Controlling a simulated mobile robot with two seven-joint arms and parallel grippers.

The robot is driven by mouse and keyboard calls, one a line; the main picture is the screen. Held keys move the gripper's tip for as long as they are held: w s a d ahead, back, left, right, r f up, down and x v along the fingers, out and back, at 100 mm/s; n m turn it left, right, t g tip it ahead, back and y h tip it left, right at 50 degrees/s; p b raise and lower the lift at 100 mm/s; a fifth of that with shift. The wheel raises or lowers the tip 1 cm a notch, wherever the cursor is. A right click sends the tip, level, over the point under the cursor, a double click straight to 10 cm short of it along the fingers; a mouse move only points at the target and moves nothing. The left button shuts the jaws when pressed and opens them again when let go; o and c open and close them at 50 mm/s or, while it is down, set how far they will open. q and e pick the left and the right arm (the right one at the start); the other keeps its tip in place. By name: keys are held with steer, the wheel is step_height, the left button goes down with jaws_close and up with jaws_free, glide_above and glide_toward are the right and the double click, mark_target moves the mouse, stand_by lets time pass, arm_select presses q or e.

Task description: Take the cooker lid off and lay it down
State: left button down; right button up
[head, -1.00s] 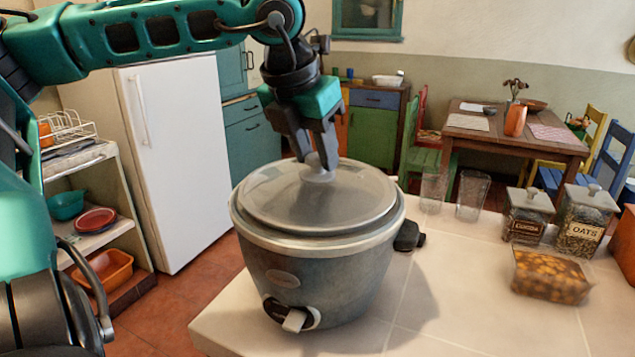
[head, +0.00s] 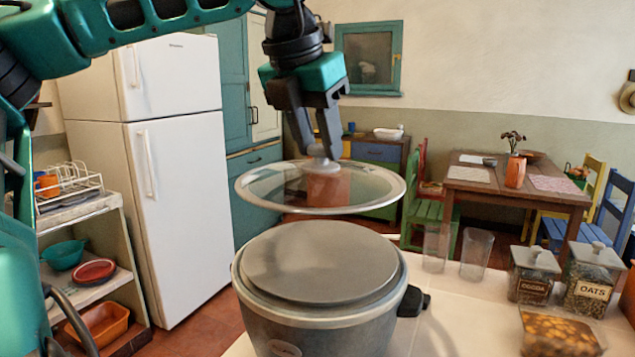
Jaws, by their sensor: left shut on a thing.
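The cooker lid (head: 266,189), a clear glass disc with a pale metal rim and a grey knob, hangs roughly level above the cooker. My left gripper (head: 322,158) points down and is shut on the lid's knob. The grey cooker (head: 318,331) stands on the counter below, with a clear gap under the lid. A flat grey round surface fills the cooker's top; I cannot tell if it is the inside. A black side handle sticks out at its right. The cooker's lower front is cut off by the frame. My right gripper is not in view.
The pale tiled counter (head: 445,318) has bare room right of the cooker. Beyond stand two clear glasses (head: 476,255), a cocoa jar (head: 534,275), an oats jar (head: 589,282) and a nut-filled container (head: 560,332). A white fridge (head: 176,190) and shelf are at the left.

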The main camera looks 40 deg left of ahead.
mark_target(318, 146)
arm_select(q)
step_height(318, 146, up, 8)
steer(key=shift+r+p, duration=0.2)
steer(key=shift+p, duration=0.45)
steer(key=shift+r+p, duration=1.05)
steer(key=shift+r, duration=0.7)
